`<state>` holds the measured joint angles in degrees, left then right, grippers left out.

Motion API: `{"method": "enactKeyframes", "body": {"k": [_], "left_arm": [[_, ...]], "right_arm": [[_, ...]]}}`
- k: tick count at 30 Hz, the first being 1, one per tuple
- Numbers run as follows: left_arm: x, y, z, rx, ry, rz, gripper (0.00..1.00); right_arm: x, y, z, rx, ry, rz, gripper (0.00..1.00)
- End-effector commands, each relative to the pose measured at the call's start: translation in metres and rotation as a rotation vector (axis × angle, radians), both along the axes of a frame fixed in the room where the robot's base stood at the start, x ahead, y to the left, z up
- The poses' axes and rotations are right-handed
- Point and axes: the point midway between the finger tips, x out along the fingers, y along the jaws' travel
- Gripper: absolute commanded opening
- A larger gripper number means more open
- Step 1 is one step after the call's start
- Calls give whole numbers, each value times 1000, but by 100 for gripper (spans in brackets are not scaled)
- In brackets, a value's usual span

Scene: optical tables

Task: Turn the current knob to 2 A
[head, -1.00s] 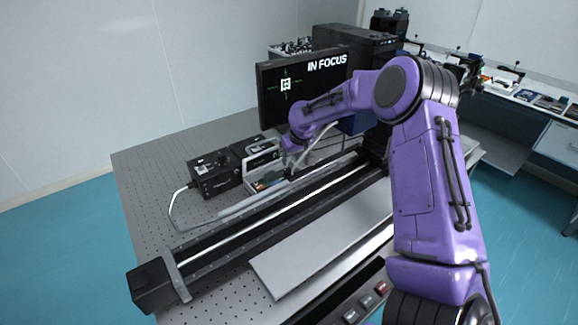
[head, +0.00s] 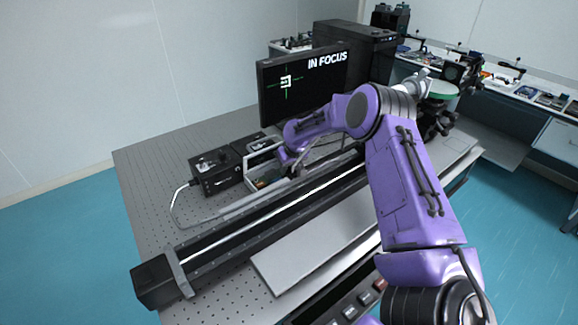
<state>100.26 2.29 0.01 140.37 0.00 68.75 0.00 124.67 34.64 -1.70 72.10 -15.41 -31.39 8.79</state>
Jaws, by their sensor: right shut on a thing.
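My right gripper (head: 288,168) is at the end of the purple arm, low over the table beside the open tray. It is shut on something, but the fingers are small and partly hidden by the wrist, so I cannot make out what. A black box (head: 215,172) with a pale label on top and a cable at its left stands left of the gripper. A second dark box (head: 246,142) stands behind it. I cannot make out the current knob or its scale. My left gripper is not in view.
An open tray (head: 250,172) with a pale rim lies left of the gripper. A long black rail (head: 225,237) runs across the perforated table (head: 150,190). A monitor (head: 290,90) reading "IN FOCUS" stands behind. The table's left part is clear.

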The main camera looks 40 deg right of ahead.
Motion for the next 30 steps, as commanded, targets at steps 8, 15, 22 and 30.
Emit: {"method": "enactKeyframes", "body": {"k": [8,15,22,30], "left_arm": [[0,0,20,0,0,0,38],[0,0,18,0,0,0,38],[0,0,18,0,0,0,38],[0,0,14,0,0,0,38]], "right_arm": [[0,1,1,-3,4,-223,0],[0,2,0,0,2,-233,0],[0,2,0,-1,1,-232,38],[-3,5,13,0,-2,-230,38]]}}
